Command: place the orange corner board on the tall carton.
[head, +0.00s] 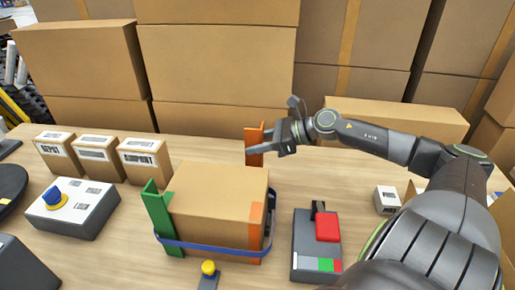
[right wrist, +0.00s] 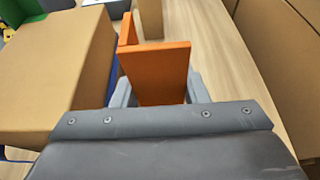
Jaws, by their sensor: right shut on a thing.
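The tall carton (head: 218,190) stands mid-table. A green corner board (head: 160,217) stands at its left front corner, and an orange piece (head: 255,226) shows at its right front corner. A blue strap (head: 205,247) runs around its lower part. My right gripper (head: 268,141) is shut on an orange corner board (head: 254,146), held upright just behind the carton's far right corner. In the right wrist view the held orange board (right wrist: 158,72) sits between the fingers, apart from the carton (right wrist: 55,75) on the left. My left gripper is not in view.
Several small labelled boxes (head: 94,152) stand to the left. A grey box with a blue knob (head: 75,207) is at the left front. A grey device with a red block (head: 317,243) stands right of the carton. Large cartons (head: 215,65) wall off the back.

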